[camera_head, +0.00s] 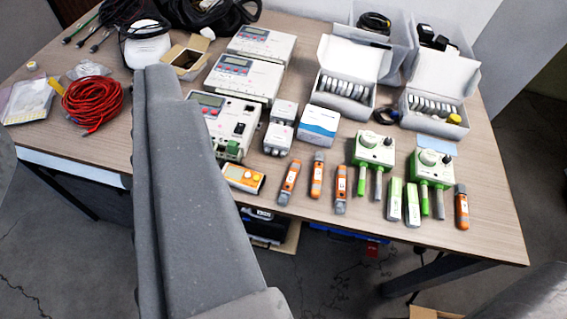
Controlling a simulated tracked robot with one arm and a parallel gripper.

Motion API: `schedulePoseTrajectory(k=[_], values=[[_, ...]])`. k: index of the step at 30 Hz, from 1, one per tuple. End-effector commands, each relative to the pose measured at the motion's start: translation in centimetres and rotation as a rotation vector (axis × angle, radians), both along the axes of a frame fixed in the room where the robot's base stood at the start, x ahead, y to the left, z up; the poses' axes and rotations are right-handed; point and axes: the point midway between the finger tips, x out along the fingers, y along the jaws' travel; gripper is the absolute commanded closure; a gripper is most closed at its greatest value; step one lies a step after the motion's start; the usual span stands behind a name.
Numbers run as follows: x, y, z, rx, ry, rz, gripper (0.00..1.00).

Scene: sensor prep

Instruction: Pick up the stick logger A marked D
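Several orange stick loggers with grey ends lie along the table's front: one (289,180) at the left, one (316,176) beside it, one (341,189) further right, and one (462,207) at the far right. Some carry small white labels, but the letters are too small to read, so I cannot tell which is marked D. A long grey part of mine (190,200) fills the left foreground, and another grey shape shows at the lower right. My fingertips cannot be made out clearly. Nothing visible is held, and the stick loggers lie apart from my grey parts.
Two white-green sticks (394,200) lie between two green-white devices (374,152) with probes. An orange handheld meter (243,178) lies left of the stick loggers, close to my grey part. White instrument boxes (243,78) and open cartons (348,75) stand behind. The table's front edge is close.

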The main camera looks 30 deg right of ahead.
Motion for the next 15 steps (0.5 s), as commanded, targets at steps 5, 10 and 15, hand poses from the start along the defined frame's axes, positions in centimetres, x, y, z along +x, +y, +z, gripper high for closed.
schedulePoseTrajectory(k=[5,10,15], values=[[0.0,0.0,0.0,0.0,0.0,0.0,0.64],[1.1,0.4,-0.7,0.01,0.008,0.005,0.53],[6.4,2.5,-5.1,0.066,0.046,0.015,0.53]])
